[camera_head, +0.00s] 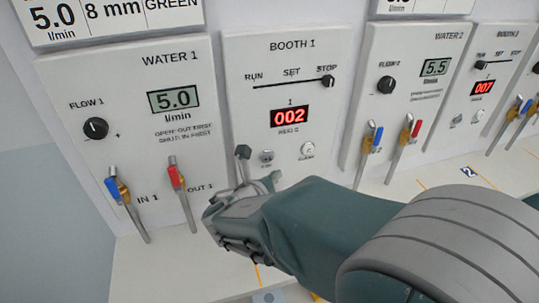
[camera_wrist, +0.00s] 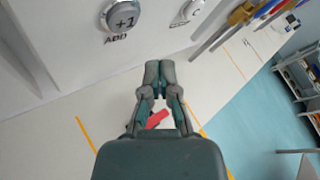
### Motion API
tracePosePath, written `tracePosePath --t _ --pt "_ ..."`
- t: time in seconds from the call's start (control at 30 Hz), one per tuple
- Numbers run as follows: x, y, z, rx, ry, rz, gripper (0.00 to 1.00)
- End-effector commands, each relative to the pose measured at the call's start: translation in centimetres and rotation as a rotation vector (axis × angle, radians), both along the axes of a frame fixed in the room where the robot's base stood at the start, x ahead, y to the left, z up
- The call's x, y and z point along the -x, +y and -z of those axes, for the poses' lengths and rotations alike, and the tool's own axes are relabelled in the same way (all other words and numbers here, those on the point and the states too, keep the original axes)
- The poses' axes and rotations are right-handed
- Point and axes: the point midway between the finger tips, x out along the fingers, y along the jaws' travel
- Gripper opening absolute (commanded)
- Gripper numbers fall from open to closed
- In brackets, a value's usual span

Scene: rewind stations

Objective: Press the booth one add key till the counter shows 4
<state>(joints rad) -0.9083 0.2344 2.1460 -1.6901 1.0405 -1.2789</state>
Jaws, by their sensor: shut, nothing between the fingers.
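The Booth 1 panel (camera_head: 240,90) stands upright at the middle of the head view. Its red counter (camera_head: 289,116) reads 002. Below the counter are two round keys. The left one is the add key (camera_head: 266,156), which shows close up in the wrist view as a grey "+1" button (camera_wrist: 122,15) labelled ADD. The other key (camera_head: 307,149) sits to its right. My gripper (camera_head: 257,165) is in front of the lower panel, near the add key. In the wrist view my gripper (camera_wrist: 159,66) is shut and empty, with its tips below and right of the add key. I cannot tell contact.
The Water 1 panel (camera_head: 135,80) with red and blue handled valves (camera_head: 178,175) stands on the left. The Water 2 panel (camera_head: 405,60) with similar valves (camera_head: 410,130) stands on the right. A pale ledge (camera_head: 160,265) with orange lines runs below the panels.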

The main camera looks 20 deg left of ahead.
Motion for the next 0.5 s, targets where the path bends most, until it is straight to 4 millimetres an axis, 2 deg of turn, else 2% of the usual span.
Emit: tracePosePath --t 0.2,0.5 --pt "-2.1 1.3 0.0 0.000 0.000 0.000 0.00" --pt "-2.8 1.7 0.0 -0.001 0.000 0.000 0.00"
